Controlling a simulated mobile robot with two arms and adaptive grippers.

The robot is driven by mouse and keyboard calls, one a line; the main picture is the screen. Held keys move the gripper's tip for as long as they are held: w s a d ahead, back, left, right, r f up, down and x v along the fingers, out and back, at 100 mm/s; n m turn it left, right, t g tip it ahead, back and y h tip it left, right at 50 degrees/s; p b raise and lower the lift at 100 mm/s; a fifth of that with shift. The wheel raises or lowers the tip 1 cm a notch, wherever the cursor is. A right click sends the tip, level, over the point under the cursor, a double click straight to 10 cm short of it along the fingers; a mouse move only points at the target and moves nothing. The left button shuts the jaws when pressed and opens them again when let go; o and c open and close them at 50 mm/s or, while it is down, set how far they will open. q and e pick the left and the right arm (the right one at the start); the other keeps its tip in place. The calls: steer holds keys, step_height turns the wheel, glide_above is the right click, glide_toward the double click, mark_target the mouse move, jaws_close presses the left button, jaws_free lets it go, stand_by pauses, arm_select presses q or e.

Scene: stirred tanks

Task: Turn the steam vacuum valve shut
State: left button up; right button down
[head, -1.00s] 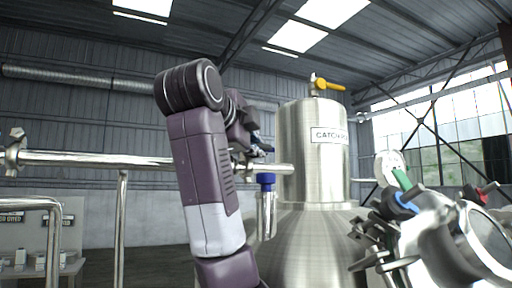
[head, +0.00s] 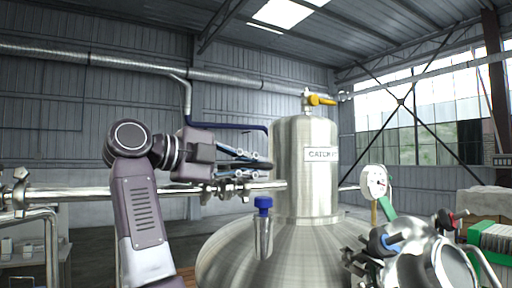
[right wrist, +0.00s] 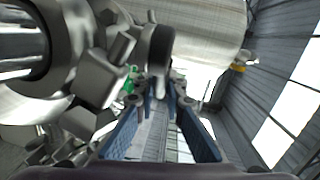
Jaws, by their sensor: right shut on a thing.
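My right gripper (head: 262,166) reaches in from the left in the head view, just above a horizontal steel pipe (head: 110,191) with clamped fittings. In the right wrist view its blue-padded fingers (right wrist: 161,92) are shut on a dark, rounded valve handle (right wrist: 158,50). The handle stands beside the steel clamp and pipe (right wrist: 100,70). I take this as the steam vacuum valve, but no label shows. Its exact lever angle is hard to tell. My left gripper is not in view.
The steel catch pot (head: 292,150) stands just right of the gripper, with a yellow-handled valve (head: 320,100) on top. A blue-capped fitting (head: 263,204) is below the pipe. A gauge (head: 375,182) and shiny fittings (head: 425,255) crowd the right.

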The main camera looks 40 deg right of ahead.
steer(key=g+p, duration=0.1)
steer(key=a+m+g+p, duration=0.1)
steer(key=p, duration=0.1)
steer(key=shift+s+r+m+y, duration=0.15)
steer(key=shift+s+m+y, duration=0.05)
steer(key=shift+m+y, duration=0.1)
steer(key=shift+s+a+f+m+g+p, duration=0.2)
steer(key=shift+m+g+p, duration=0.3)
steer(key=shift+g+p, duration=0.25)
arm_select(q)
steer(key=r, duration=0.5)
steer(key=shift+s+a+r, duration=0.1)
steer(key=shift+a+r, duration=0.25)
arm_select(e)
steer(key=shift+f+y, duration=0.1)
steer(key=shift+y, duration=0.2)
steer(key=c, duration=2.3)
jaws_free()
steer(key=shift+o, duration=0.2)
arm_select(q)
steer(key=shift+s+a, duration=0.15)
arm_select(e)
steer(key=shift+a, duration=0.1)
steer(key=v, duration=0.7)
steer(key=shift+a, duration=0.2)
steer(key=shift+w, duration=0.15)
